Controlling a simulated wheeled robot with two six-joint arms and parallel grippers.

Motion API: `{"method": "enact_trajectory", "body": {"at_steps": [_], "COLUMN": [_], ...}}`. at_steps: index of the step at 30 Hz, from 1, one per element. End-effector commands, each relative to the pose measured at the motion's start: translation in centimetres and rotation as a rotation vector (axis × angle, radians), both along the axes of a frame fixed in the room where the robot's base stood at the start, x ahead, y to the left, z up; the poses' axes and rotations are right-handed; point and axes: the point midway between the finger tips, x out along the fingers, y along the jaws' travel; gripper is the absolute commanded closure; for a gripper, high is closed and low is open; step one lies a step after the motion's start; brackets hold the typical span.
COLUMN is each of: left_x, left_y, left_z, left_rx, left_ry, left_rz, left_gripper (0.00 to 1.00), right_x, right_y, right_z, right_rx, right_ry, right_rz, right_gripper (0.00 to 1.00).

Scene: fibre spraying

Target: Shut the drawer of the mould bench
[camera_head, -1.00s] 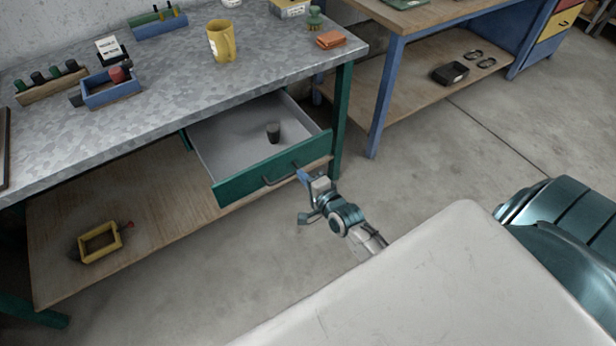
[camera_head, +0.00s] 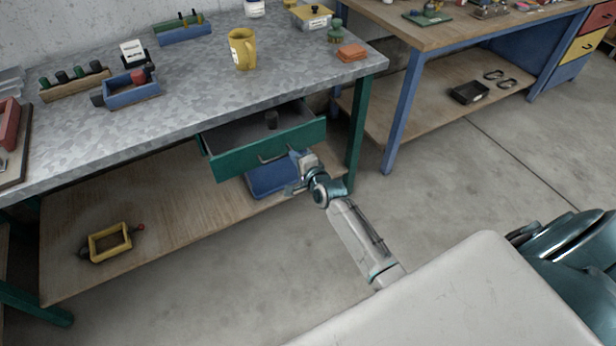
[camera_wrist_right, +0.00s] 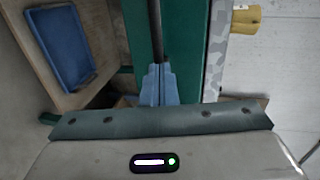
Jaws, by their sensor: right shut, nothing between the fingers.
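The mould bench (camera_head: 185,80) has a grey speckled top and green legs. Its green-fronted drawer (camera_head: 232,158) stands partly open, with a dark bar handle (camera_head: 272,160) on the front. My right gripper (camera_head: 296,160) is shut and empty, at the right part of the drawer front beside the handle. In the right wrist view my blue fingers (camera_wrist_right: 160,84) point at the green drawer front (camera_wrist_right: 190,45), and the dark handle bar (camera_wrist_right: 154,35) lines up with their tips. I cannot tell whether they touch. My left gripper is not in view.
A blue tray (camera_head: 268,182) and a yellow frame (camera_head: 109,244) lie on the lower shelf (camera_head: 170,225). A yellow mug (camera_head: 243,50) and an orange block (camera_head: 351,53) stand on the bench top. A blue-legged bench (camera_head: 399,115) is at the right. The floor in front is clear.

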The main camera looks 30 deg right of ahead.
Motion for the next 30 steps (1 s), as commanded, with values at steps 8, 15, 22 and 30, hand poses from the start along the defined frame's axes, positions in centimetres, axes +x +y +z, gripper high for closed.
{"method": "enact_trajectory", "body": {"at_steps": [8,15,22,30], "left_x": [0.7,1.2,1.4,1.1], "left_y": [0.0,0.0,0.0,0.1], "left_z": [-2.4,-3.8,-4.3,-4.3], "left_rx": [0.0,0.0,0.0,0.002], "left_ry": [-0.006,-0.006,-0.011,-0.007], "left_rz": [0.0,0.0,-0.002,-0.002], "left_gripper": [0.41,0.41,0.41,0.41], "right_x": [7.4,11.4,13.2,13.7], "right_y": [0.2,0.4,0.5,0.4], "right_z": [-0.3,-0.3,-0.2,0.2], "right_rx": [0.001,0.001,0.001,0.0], "right_ry": [-0.002,0.0,0.0,-0.004], "right_rz": [0.0,0.0,0.0,-0.001], "right_gripper": [1.0,1.0,1.0,1.0]}}
